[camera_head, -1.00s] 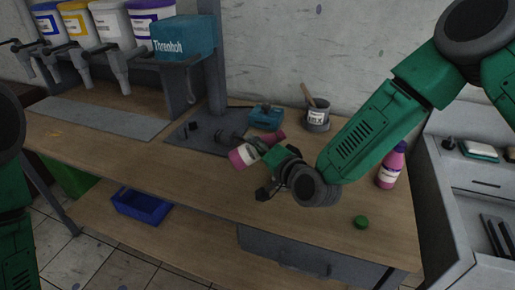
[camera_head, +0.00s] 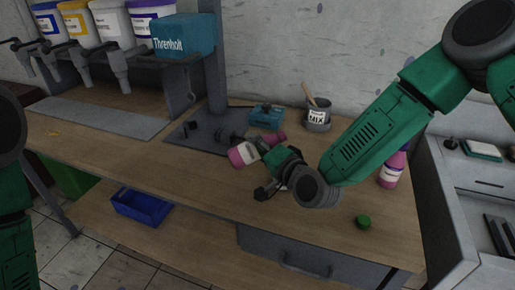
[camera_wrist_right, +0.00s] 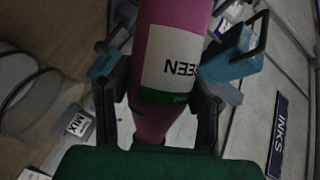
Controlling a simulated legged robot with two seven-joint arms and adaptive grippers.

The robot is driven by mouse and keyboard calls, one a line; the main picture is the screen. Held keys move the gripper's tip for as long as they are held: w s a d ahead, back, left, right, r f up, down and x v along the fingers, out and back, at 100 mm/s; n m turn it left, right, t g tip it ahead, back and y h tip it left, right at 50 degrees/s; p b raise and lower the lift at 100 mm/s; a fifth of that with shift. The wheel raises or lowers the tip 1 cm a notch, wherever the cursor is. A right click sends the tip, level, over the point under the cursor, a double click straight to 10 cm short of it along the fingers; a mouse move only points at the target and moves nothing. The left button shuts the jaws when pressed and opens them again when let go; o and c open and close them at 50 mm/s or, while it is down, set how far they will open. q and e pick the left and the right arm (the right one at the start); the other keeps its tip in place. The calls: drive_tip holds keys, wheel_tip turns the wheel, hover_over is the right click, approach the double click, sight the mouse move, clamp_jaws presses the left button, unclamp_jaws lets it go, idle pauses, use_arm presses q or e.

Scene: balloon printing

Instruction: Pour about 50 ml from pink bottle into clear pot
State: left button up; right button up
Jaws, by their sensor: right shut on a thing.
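The pink bottle (camera_head: 242,154) has a white label and is tipped well over above the table. Its wide end is toward the lower left and its narrow end toward the upper right. My right gripper (camera_head: 262,150) is shut on it. In the right wrist view the bottle (camera_wrist_right: 170,45) lies between the gripper's fingers (camera_wrist_right: 155,112). A pot (camera_head: 318,118) labelled MIX, with a wooden stick in it, stands at the back and looks grey rather than clear. Its label also shows in the right wrist view (camera_wrist_right: 77,122). I cannot make out any liquid flowing. My left gripper is out of view.
A green cap (camera_head: 363,221) lies near the front right. A teal block-shaped object (camera_head: 266,116) sits near the back, left of the pot. Dispensers (camera_head: 108,35) line the left back.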

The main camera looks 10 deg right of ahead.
drive_tip(key=shift+f+m+b, duration=0.15)
drive_tip(key=shift+m+b, duration=0.15)
drive_tip(key=shift+b, duration=0.15)
idle(0.4)
drive_tip(key=shift+f+y+b, duration=0.25)
drive_tip(key=shift+y+b, duration=0.05)
drive_tip(key=shift+b, duration=0.35)
drive_tip(key=shift+m, duration=0.3)
drive_tip(key=shift+f+m+t+b, duration=0.2)
drive_tip(key=shift+m+t+b, duration=0.1)
drive_tip(key=shift+b, duration=0.45)
drive_tip(key=shift+f+m+b, duration=0.2)
drive_tip(key=shift+m+b, duration=0.2)
drive_tip(key=shift+b, duration=0.35)
drive_tip(key=shift+f+y+b, duration=0.15)
drive_tip(key=shift+y+b, duration=0.15)
drive_tip(key=shift+b, duration=0.15)
idle(1.0)
